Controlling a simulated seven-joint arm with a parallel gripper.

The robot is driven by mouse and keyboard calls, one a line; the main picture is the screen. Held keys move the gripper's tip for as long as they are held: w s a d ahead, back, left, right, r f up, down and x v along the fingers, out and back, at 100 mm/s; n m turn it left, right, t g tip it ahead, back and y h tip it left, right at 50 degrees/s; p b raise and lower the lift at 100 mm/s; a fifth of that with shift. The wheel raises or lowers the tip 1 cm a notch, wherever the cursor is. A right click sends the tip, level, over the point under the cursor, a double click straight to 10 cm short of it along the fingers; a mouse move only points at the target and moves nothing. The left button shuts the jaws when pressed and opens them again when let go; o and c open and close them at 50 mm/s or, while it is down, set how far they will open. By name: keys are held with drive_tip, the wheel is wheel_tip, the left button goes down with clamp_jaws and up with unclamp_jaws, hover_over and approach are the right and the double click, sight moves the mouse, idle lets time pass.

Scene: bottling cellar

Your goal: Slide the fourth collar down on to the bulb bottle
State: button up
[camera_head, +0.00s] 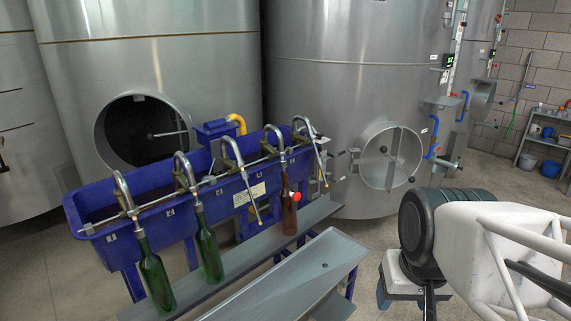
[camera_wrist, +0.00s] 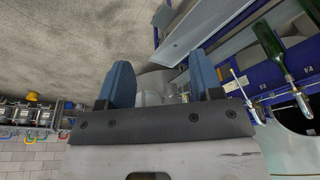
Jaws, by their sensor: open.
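A brown bottle (camera_head: 288,216) stands under the fourth spout from the left, on the grey ledge of the blue filler. I cannot tell whether its neck has a bulb. The fourth spout (camera_head: 280,138) reaches down to its mouth. A red knob (camera_head: 297,196) shows beside the bottle. My gripper (camera_head: 412,300) is low at the right, well apart from the bottle. In the wrist view its blue fingers (camera_wrist: 164,82) are apart and empty.
Two green bottles (camera_head: 207,250) (camera_head: 155,278) stand under the left spouts. The third spout (camera_head: 241,170) and fifth (camera_head: 310,145) hang without bottles. The blue trough (camera_head: 95,205) and a grey shelf (camera_head: 300,285) lie left of my arm. Steel tanks (camera_head: 350,70) stand behind. Floor (camera_head: 375,250) between shelf and gripper is clear.

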drive_tip(key=w+a+r+m+y, duration=0.1)
drive_tip(key=w+a+m+y, duration=0.3)
drive_tip(key=w, duration=0.9)
drive_tip(key=w+a+m+y, duration=0.3)
drive_tip(key=w+a+m, duration=0.15)
drive_tip(key=w, duration=0.85)
drive_tip(key=w+a+r+m+y, duration=0.1)
drive_tip(key=w+a+m+y, duration=0.3)
drive_tip(key=w, duration=0.9)
drive_tip(key=m+t+y, duration=0.4)
drive_tip(key=m+t, duration=0.3)
drive_tip(key=m, duration=0.5)
approach(283, 160)
drive_tip(key=shift+w+a+f, duration=0.2)
drive_tip(key=shift+w+a, duration=0.2)
drive_tip(key=shift+a, duration=0.05)
drive_tip(key=shift+w+a+f, duration=0.2)
drive_tip(key=shift+w+a, duration=0.2)
drive_tip(key=shift+a, duration=0.1)
drive_tip(key=shift+a, duration=0.15)
drive_tip(key=shift+x, duration=3.8)
drive_tip(key=c, duration=0.6)
